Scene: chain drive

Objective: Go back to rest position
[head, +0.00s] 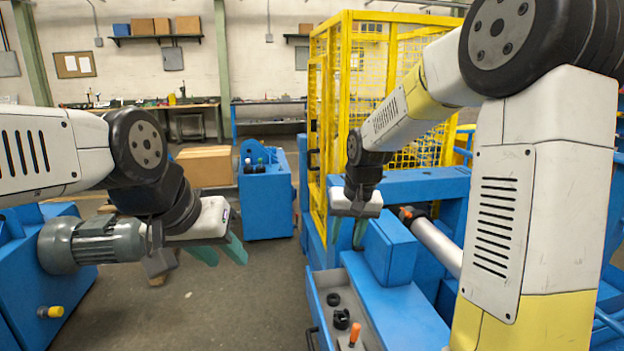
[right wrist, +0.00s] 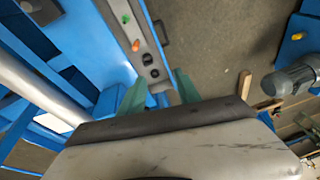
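My left gripper (head: 222,254) hangs in the left middle of the head view, its two teal fingers apart with nothing seen between them. It is over the floor, beside a grey motor (head: 95,243) on a blue machine. My right gripper (head: 347,236) points down near a blue box-shaped housing (head: 390,248). Its fingers also show spread in the right wrist view (right wrist: 161,90), with nothing between them.
A yellow mesh cage (head: 320,130) stands behind my right arm. A blue cabinet (head: 265,205) and a cardboard box (head: 206,166) stand farther back. Blue machine frames flank both sides. The grey floor (head: 250,300) between them is mostly clear.

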